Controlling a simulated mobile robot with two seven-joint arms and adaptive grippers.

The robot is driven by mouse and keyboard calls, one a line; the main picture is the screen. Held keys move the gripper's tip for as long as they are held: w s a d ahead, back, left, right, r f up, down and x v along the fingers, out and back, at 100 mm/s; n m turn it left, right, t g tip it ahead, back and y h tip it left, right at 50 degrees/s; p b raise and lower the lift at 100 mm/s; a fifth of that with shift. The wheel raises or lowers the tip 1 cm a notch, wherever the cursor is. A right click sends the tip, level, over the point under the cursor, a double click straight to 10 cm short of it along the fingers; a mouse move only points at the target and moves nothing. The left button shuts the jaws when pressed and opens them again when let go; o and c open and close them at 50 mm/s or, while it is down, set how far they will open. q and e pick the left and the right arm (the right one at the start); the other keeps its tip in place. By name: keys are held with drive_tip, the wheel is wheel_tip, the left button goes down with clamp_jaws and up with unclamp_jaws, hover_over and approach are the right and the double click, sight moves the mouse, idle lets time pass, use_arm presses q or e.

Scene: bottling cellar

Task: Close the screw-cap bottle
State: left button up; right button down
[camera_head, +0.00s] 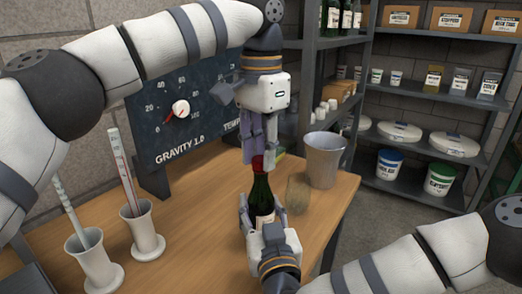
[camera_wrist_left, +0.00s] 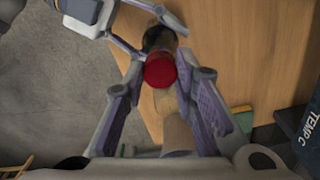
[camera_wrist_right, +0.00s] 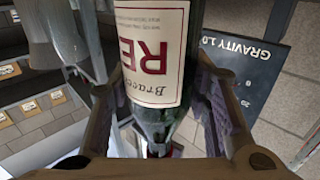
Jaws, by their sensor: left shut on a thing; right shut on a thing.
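A dark green bottle (camera_head: 264,197) with a pale label stands upright at the front of the wooden table. A red cap (camera_head: 257,164) sits at the top of its neck; whether it is threaded on cannot be told. My left gripper (camera_head: 257,158) points down from above, shut on the red cap, which shows between its fingertips in the left wrist view (camera_wrist_left: 160,70). My right gripper (camera_head: 262,212) is shut around the bottle body from the near side. In the right wrist view the bottle's label (camera_wrist_right: 152,50) shows between the fingers, which partly hide the bottle.
Left are white holders (camera_head: 145,232) with a thermometer and a rod. A dial board (camera_head: 175,115) stands behind. Shelves (camera_head: 405,185) with tubs are at right.

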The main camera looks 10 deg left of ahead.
use_arm(q)
drive_tip(key=o, duration=0.7)
drive_tip(key=shift+c, duration=0.5)
